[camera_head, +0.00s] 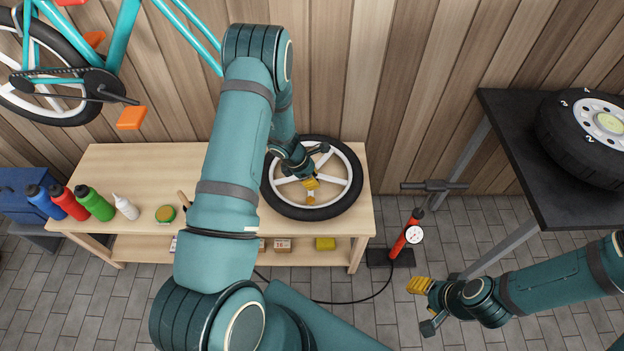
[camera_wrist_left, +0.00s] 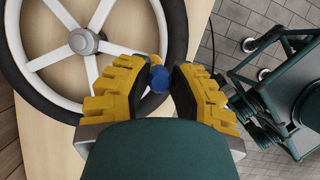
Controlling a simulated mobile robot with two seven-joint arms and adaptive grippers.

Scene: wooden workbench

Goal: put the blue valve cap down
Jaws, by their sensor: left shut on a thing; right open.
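The blue valve cap (camera_wrist_left: 159,80) shows in the left wrist view, between the yellow fingertips of my left gripper (camera_wrist_left: 156,72), which is shut on it. In the head view my left gripper (camera_head: 311,188) is over the near part of the bicycle wheel (camera_head: 357,190), and I cannot make out the cap there. The wheel has a black tyre and white spokes, and lies flat on the wooden workbench (camera_head: 135,165). It also shows in the left wrist view (camera_wrist_left: 178,25). I cannot tell whether the cap touches the wheel. My right gripper (camera_head: 424,304) is open and empty, over the paved floor.
Blue, red and green bottles (camera_head: 96,203), a white bottle (camera_head: 126,207) and a small round tin (camera_head: 165,214) stand on the bench's left. A pump with a gauge (camera_head: 408,238) stands right of the bench. A dark table (camera_head: 515,160) with a tyre is at right.

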